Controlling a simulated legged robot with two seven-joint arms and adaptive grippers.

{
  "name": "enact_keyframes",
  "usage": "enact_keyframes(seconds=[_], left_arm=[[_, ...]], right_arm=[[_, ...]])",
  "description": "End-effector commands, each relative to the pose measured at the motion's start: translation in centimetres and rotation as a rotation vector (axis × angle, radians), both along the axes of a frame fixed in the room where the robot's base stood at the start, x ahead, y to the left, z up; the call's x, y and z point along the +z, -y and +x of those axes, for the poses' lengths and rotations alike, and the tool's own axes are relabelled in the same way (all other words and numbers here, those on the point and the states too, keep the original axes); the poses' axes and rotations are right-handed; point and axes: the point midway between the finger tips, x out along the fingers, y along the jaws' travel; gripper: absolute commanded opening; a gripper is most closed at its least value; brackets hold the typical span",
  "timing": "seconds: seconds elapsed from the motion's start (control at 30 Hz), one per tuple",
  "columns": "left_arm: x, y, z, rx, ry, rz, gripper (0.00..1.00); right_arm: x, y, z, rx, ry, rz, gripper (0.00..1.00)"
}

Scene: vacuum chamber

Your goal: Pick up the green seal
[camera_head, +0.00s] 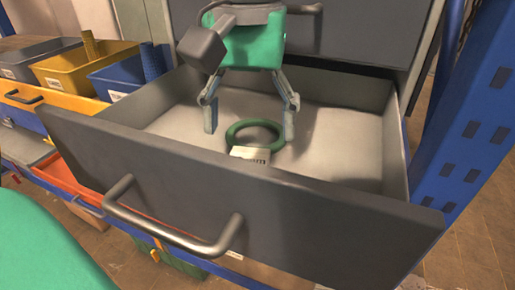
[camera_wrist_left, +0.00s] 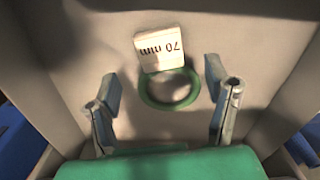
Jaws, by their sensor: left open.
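The green seal (camera_head: 255,124) is a ring lying on the floor of an open grey drawer (camera_head: 262,202). A pale label (camera_head: 250,154) is at its near side in the head view. In the left wrist view the seal (camera_wrist_left: 169,103) lies between and beyond the fingers, with the label (camera_wrist_left: 159,48) reading "70 mm" at its far side. My left gripper (camera_head: 248,124) is open above the drawer floor, its fingers spread on either side of the seal; it also shows in the left wrist view (camera_wrist_left: 163,92). I cannot tell whether the fingers touch the drawer floor. My right gripper is not in view.
The drawer's front panel and handle (camera_head: 170,222) stand nearest me. Yellow (camera_head: 88,78) and blue (camera_head: 130,77) bins are at the left. A blue rack post (camera_head: 465,140) is at the right. The drawer floor right of the seal is clear.

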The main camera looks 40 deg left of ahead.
Motion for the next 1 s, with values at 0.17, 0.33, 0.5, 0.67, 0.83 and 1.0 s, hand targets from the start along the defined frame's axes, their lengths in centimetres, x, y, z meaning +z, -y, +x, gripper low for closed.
enact_keyframes(seconds=[0.17, 0.33, 0.5, 0.67, 0.83, 1.0], left_arm=[[-2.5, 0.2, 0.1, 0.000, -0.004, 0.004, 0.71], [-4.6, 0.4, 0.1, -0.001, -0.003, 0.004, 0.71], [-5.0, 0.7, 0.1, 0.000, 0.000, 0.003, 0.71], [-5.0, 0.5, 0.1, 0.000, -0.001, 0.002, 0.60], [-5.0, 0.3, 0.2, 0.000, -0.001, 0.000, 0.18], [-5.0, 0.3, 0.2, 0.001, -0.001, 0.000, 0.18]], right_arm=[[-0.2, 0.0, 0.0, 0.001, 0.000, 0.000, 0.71], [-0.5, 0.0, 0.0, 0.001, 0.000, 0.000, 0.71], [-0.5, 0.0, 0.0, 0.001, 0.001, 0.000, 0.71], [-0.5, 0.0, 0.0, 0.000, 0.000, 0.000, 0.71], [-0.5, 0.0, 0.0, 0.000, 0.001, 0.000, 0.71], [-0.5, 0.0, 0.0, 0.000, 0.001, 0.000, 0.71]])
